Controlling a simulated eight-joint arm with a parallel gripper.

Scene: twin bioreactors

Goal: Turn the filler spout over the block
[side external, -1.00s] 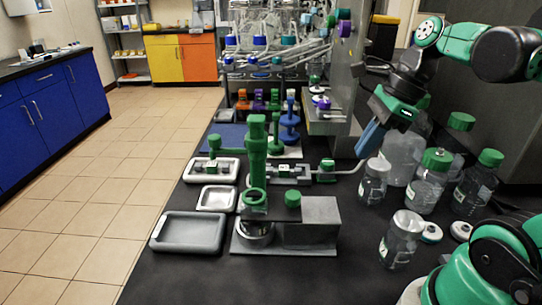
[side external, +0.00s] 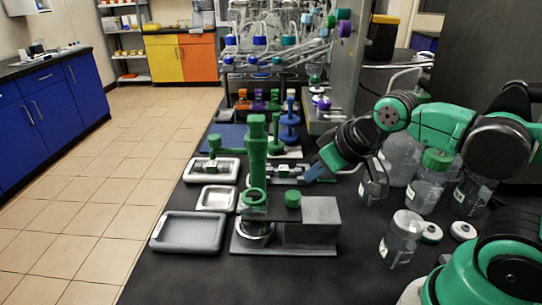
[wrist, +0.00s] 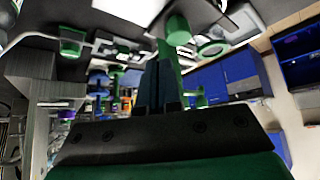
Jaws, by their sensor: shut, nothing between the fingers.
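A green ring (side external: 254,196) shows at the column's lower front, over a round metal cup (side external: 254,234). I cannot tell which part is the spout. A green knob (side external: 293,199) shows at the block's top. My gripper (side external: 309,174) is shut and empty, right of the column and above the bench, behind the block. In the wrist view its fingers (wrist: 160,82) point towards green parts, with a green cylinder (wrist: 177,28) near the tips.
Glass bottles with green caps (side external: 427,184) stand to the right, close to my arm. A grey tray (side external: 188,232) lies at the front left. White-rimmed trays (side external: 216,198) lie behind it. Tubing and bioreactor vessels (side external: 275,25) fill the back. The front of the bench is clear.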

